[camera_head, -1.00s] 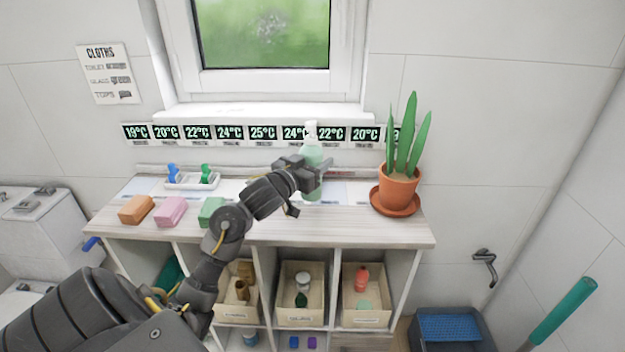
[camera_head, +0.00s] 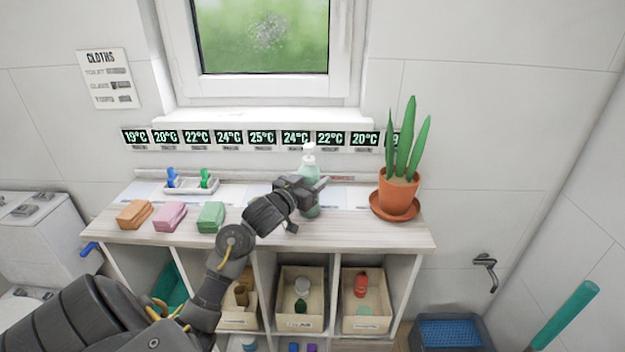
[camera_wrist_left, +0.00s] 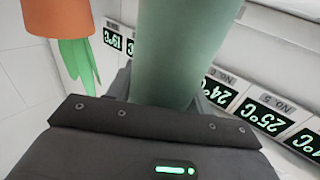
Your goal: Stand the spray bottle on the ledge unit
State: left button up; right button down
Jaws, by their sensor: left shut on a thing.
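The spray bottle (camera_head: 310,172) is pale green with a white pump top and looks upright in the head view. My left gripper (camera_head: 312,190) is shut around its body. The bottle is at the top of the ledge unit (camera_head: 330,231), left of the potted plant; whether its base touches the surface is hard to tell. In the left wrist view the bottle's green body (camera_wrist_left: 180,50) fills the middle, between the fingers. The gripper hides part of the bottle in the head view. My right gripper is not in view.
A potted plant (camera_head: 398,190) on a saucer stands right of the bottle. Orange (camera_head: 134,213), pink (camera_head: 170,215) and green (camera_head: 211,216) blocks lie at the left, with a white tray (camera_head: 190,187) behind. Temperature labels line the wall. Bins (camera_head: 300,320) fill the shelves below.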

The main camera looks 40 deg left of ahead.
pick_arm(q)
jog(key=o, duration=0.8)
jog(key=shift+f, duration=0.15)
jog(key=o, duration=0.5)
jog(key=shift+r, duration=0.25)
jog(key=s, duration=1.2)
jog(key=shift+d, duration=0.4)
jog(key=shift+f, duration=0.1)
